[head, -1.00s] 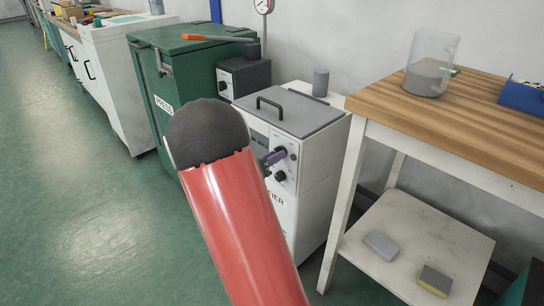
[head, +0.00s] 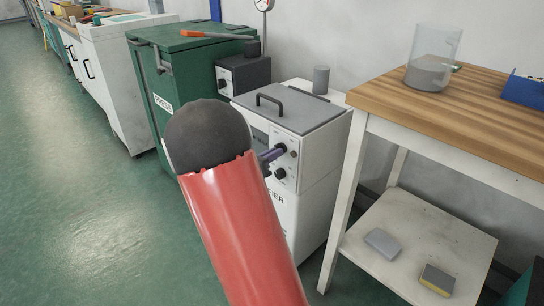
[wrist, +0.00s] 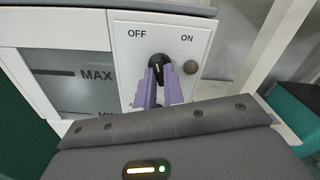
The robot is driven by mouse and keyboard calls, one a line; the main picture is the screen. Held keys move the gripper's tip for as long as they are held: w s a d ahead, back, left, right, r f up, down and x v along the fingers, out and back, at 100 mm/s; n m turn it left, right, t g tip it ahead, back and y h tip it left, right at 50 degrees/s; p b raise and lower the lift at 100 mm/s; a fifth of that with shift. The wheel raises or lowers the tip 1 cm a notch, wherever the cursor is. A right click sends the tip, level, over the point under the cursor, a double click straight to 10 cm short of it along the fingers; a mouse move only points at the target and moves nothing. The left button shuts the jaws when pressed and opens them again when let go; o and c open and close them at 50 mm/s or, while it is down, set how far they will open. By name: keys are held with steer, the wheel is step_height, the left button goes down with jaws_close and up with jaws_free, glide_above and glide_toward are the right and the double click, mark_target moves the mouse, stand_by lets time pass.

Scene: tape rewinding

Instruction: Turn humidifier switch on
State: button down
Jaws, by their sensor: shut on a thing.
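The humidifier (head: 310,205) is a white box with a grey lid and a black handle, partly hidden behind my arm. In the wrist view its panel (wrist: 127,43) carries OFF at the left and ON at the right. The black switch knob (wrist: 156,63) sits below and between these words, its pale mark roughly upward; its exact setting is hard to tell. My gripper (wrist: 161,80) has purple fingers shut on the knob, one on each side. In the head view the gripper (head: 275,154) reaches the panel from the left, mostly behind my red arm.
A wooden-topped table (head: 460,110) with a beaker (head: 432,58) stands right of the humidifier. A green cabinet (head: 190,60) stands behind it at left. The floor at left is clear.

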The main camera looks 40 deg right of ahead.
steer(key=m+b, duration=0.9)
steer(key=shift+w, duration=0.1)
steer(key=shift+m, duration=0.3)
stand_by(0.4)
steer(key=c, duration=1.5)
jaws_free()
steer(key=a, duration=0.8)
steer(key=shift+s+p, duration=0.3)
steer(key=shift+p, duration=0.05)
steer(key=shift+d, duration=0.1)
